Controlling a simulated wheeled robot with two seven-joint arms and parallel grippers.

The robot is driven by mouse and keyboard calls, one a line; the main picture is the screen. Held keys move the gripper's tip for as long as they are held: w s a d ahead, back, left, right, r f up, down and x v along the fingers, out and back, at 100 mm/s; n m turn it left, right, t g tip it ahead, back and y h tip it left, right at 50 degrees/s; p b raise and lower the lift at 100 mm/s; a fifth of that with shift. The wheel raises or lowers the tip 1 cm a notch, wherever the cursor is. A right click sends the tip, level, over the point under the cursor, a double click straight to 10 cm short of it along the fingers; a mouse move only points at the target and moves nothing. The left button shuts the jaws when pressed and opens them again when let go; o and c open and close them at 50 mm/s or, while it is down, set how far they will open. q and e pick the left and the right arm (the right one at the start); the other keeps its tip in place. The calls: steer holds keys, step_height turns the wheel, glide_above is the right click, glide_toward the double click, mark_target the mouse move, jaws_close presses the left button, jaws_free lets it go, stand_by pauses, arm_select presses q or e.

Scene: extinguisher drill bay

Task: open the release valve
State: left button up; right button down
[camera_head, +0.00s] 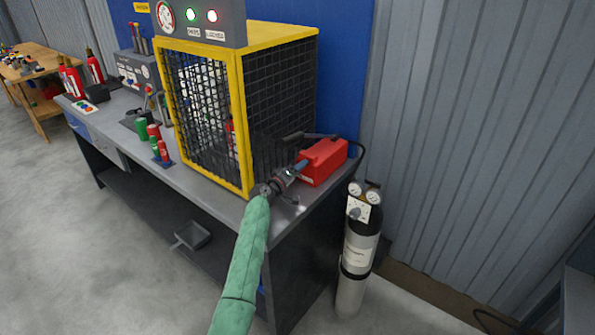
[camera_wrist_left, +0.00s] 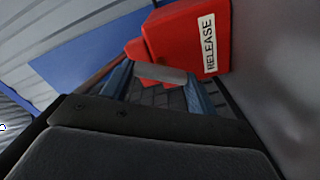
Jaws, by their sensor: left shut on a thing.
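The release valve is a red box (camera_head: 322,162) on the right end of the workbench, beside the yellow-framed cage. In the left wrist view the red box (camera_wrist_left: 185,40) bears a white label reading RELEASE. A short grey bar (camera_wrist_left: 160,72) sits in front of it, spanning between my fingers. My left gripper (camera_head: 301,166) reaches the near left side of the red box, its blue-grey fingers (camera_wrist_left: 162,85) on either side of the bar and shut on it. The bar is hidden by the gripper in the head view. My right gripper is not in view.
The mesh cage (camera_head: 288,100) stands close left of my gripper. A gas cylinder (camera_head: 358,250) with gauges stands on the floor right of the workbench (camera_head: 180,160). Red and green cans (camera_head: 153,132) stand left of the cage. A green and a red lamp glow on the panel above.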

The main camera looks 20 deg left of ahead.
arm_select(q)
steer(key=o, duration=0.8)
steer(key=shift+o, duration=1)
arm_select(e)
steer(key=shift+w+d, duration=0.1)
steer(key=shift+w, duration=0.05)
arm_select(q)
steer(key=shift+s+f, duration=0.1)
steer(key=shift+s, duration=0.1)
steer(key=shift+s+a+b, duration=0.2)
steer(key=shift+s+b, duration=0.1)
steer(key=shift+s, duration=0.05)
steer(key=b+v, duration=0.2)
steer(key=v, duration=0.3)
steer(key=shift+s+a, duration=0.1)
steer(key=shift+s, duration=0.2)
steer(key=shift+s+a, duration=0.15)
steer(key=shift+s, duration=0.3)
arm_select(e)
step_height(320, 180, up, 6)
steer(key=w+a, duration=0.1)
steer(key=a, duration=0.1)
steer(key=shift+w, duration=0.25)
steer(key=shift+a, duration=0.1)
